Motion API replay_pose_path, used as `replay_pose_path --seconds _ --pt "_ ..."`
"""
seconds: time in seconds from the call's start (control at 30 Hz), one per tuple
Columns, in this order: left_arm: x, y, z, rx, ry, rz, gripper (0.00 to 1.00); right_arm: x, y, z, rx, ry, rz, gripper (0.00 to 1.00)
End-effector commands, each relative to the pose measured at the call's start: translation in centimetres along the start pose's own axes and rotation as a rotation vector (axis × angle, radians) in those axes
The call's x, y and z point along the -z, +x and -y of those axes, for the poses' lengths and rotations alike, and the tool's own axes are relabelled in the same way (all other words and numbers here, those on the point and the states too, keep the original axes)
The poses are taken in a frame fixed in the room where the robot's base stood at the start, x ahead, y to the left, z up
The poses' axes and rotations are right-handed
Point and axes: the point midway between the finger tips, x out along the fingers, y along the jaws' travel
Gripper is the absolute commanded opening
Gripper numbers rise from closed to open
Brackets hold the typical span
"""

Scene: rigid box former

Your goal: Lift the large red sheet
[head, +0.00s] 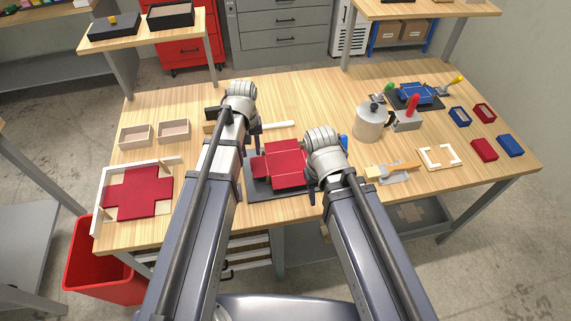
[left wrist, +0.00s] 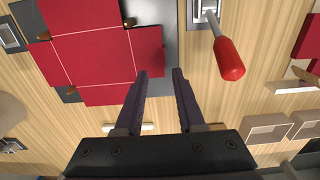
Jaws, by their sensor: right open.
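A large red cross-shaped sheet with pale crease lines (head: 282,163) lies on a dark grey board (head: 262,190) in the middle of the table. It fills the upper left of the left wrist view (left wrist: 95,45). A second red cross-shaped sheet (head: 138,193) lies in a white corner frame (head: 105,190) at the table's left. My left gripper (head: 256,140) is beside the middle sheet's upper left edge; its two fingers (left wrist: 159,74) are apart with nothing between them. My right gripper (head: 312,197) is open at the sheet's right side, its fingers partly hidden by the arm.
A red-handled tool (left wrist: 228,58) stands near the left fingers. Two beige boxes (head: 174,130) are at left.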

Motion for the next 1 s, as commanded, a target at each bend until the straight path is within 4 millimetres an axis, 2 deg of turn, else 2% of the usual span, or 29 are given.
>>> replay_pose_path --seconds 0.47,0.77,1.0 --pt "-0.2 5.0 0.7 0.000 0.000 0.000 0.38 0.3 5.0 0.5 0.000 0.001 0.000 0.50" --pt "-0.2 5.1 0.7 0.000 0.000 0.000 0.38 0.3 5.0 0.5 0.000 0.001 0.000 0.50" --pt "-0.2 5.1 0.7 0.000 0.000 0.000 0.13 0.3 5.0 0.5 0.000 0.001 0.000 0.50"
